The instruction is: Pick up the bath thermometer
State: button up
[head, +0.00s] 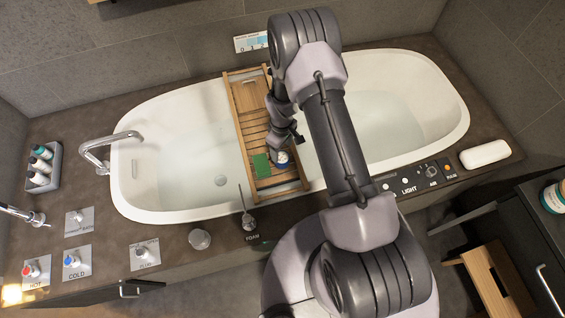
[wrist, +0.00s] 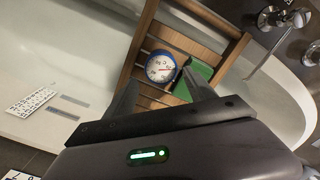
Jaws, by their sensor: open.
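The bath thermometer (wrist: 161,67) is a round blue-rimmed dial with a white face. It rests on the wooden bath tray (wrist: 222,24) that spans the tub. In the head view the thermometer (head: 282,158) shows small, near the front end of the tray (head: 229,92), partly hidden by my arm. My gripper (wrist: 160,88) is open in the wrist view, with a dark finger on either side of the thermometer's near edge. No grip on it shows. In the head view my gripper (head: 288,143) is over the tray, its fingers hard to make out.
A green block or sponge (head: 261,166) lies on the tray just left of the thermometer; it also shows in the wrist view (wrist: 194,82). The white tub (head: 130,190) holds water. A tap (head: 100,150) stands at left, and a white bar (head: 485,154) lies at right.

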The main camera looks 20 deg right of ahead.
aim_at(282, 157)
jog(key=f+b, duration=0.2)
jog(key=f, duration=0.4)
jog(key=shift+s+f, duration=0.15)
jog(key=shift+s, duration=0.05)
